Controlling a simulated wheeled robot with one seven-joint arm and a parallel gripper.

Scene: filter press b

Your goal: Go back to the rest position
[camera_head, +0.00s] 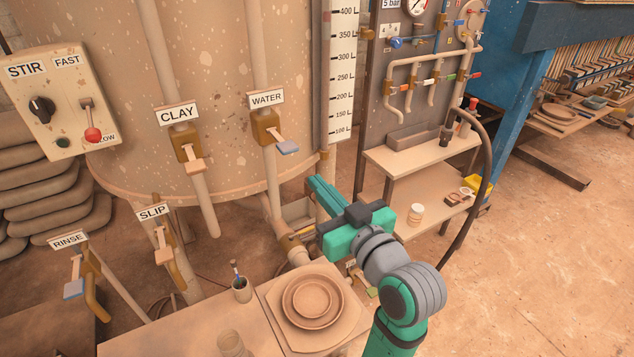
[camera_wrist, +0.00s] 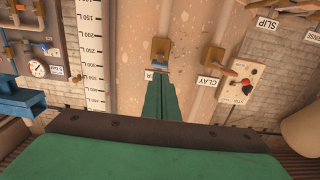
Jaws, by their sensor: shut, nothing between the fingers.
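My gripper (camera_head: 313,184) is green with a dark mount and is held in the air in front of the big tank (camera_head: 215,90). Its two fingers are shut together with nothing between them, and they also show in the wrist view (camera_wrist: 160,84). The fingertips point toward the tank, to the right of and below the WATER valve (camera_head: 266,127) in the head view. In the wrist view the fingers overlap the WATER label and the valve's handle, so whether they touch cannot be told. The CLAY valve (camera_head: 187,149) is further left.
The SLIP valve (camera_head: 163,237), RINSE valve (camera_head: 75,270) and STIR box (camera_head: 55,100) are at left. A table with a round dish (camera_head: 313,302) and a brush cup (camera_head: 241,289) lies below. A shelf stand (camera_head: 425,160) and hose (camera_head: 487,170) stand at right. Floor is open at far right.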

